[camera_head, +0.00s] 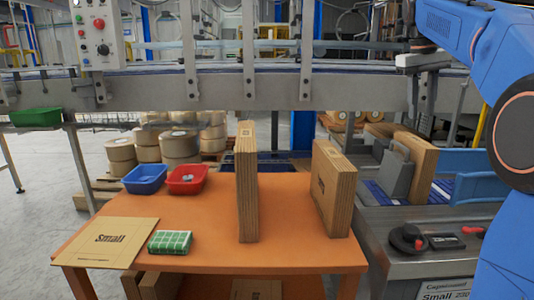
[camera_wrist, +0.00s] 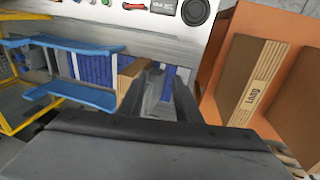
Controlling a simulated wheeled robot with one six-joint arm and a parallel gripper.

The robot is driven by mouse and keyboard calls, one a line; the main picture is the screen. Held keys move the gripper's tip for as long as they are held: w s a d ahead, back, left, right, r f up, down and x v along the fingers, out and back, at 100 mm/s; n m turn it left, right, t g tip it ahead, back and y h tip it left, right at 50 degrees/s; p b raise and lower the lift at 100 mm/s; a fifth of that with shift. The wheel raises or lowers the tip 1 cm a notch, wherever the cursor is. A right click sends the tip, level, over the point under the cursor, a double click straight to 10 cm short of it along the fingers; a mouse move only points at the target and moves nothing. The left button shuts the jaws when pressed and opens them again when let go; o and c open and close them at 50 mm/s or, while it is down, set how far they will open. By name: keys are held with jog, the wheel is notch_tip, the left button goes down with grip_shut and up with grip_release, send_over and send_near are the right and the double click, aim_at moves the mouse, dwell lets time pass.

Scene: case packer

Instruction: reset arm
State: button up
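My blue arm fills the right side of the head view; I cannot make out my gripper clearly there. In the wrist view my gripper (camera_wrist: 160,92) shows two dark fingers standing apart, with no object held between them. Beyond the fingers are a grey metal block and the blue roller bed of the case packer (camera_wrist: 95,68). The gripper points down over the machine side, beside the orange table (camera_wrist: 285,18).
Two upright stacks of flat cardboard cases (camera_head: 247,185) (camera_head: 333,190) stand on the orange table (camera_head: 195,222). A flat "Small" sheet (camera_head: 105,243), a green checked pack (camera_head: 170,243), a blue bin (camera_head: 145,180) and a red bin (camera_head: 187,180) are there. Cardboard (camera_head: 416,165) stands in the magazine.

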jog(key=s+a+f+t+y, duration=0.1)
jog(key=s+a+f, duration=0.4)
jog(key=s+f, duration=0.3)
jog(key=s+a+f+t, duration=0.1)
jog(key=s+a+f, duration=0.4)
jog(key=s, duration=0.4)
jog(key=s+a+f+t, duration=0.1)
jog(key=s+a+f, duration=0.1)
jog(key=s+f, duration=0.6)
jog(key=s+a+f+t+y, duration=0.1)
jog(key=s+a+f, duration=0.1)
jog(key=s+f, duration=0.6)
notch_tip(320, 180, down, 6)
jog(key=shift+s+f, duration=0.15)
jog(key=shift+s, duration=0.25)
jog(key=shift+a, duration=0.1)
